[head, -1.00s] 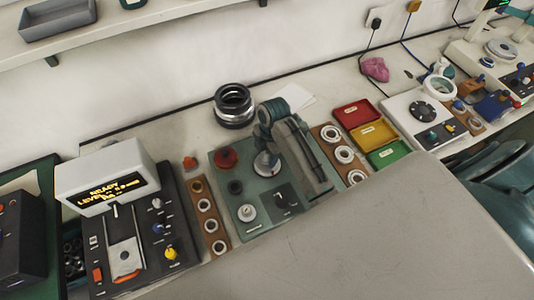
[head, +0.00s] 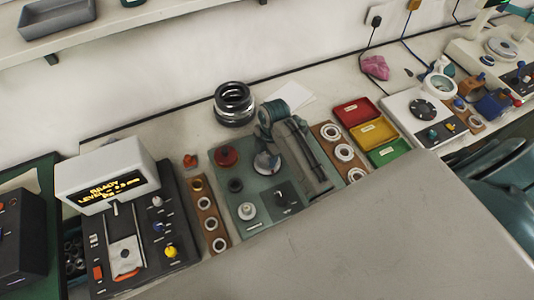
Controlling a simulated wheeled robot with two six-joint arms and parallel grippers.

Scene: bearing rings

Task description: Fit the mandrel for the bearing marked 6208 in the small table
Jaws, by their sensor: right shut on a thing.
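The small table cannot be made out surely under the arm. The 6208 marking cannot be read. My left gripper is not in view.
A left station has a lit display (head: 107,190). Brown racks with rings stand left (head: 210,224) and right (head: 342,152) of the plate. Stacked dark rings (head: 234,104) stand behind. Red (head: 358,111), yellow and green trays lie right. A grey panel (head: 370,230) hides the front.

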